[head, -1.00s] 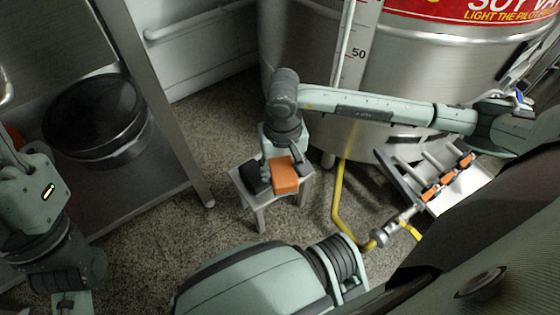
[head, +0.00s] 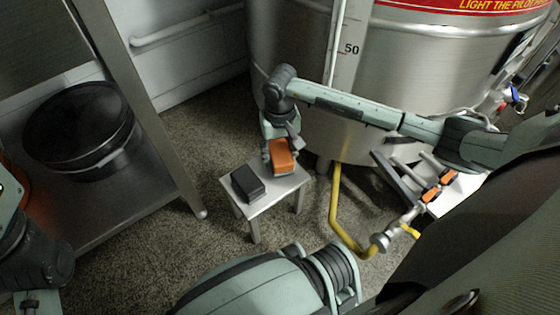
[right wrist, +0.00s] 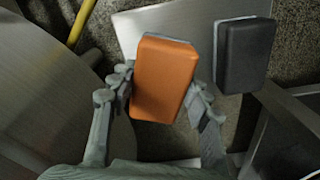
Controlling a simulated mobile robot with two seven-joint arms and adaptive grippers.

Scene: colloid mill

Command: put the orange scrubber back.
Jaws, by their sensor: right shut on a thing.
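The orange scrubber (head: 283,157) is a small block held between the fingers of my right gripper (head: 281,146), over the far right part of a small metal stool (head: 268,204). In the right wrist view the orange scrubber (right wrist: 163,78) sits between the two fingers of the right gripper (right wrist: 160,95), one on each side. I cannot tell for sure how far it is above the stool top. A dark scrubber (head: 247,184) lies on the stool's left part, apart from the orange one. It also shows in the right wrist view (right wrist: 245,55). My left gripper's fingers are out of view.
A large steel kettle (head: 400,70) stands behind the stool, with a yellow pipe (head: 335,205) to the right. A steel shelf unit (head: 110,215) with a black round pot (head: 80,130) is at the left. Floor (head: 185,240) is open between shelf and stool.

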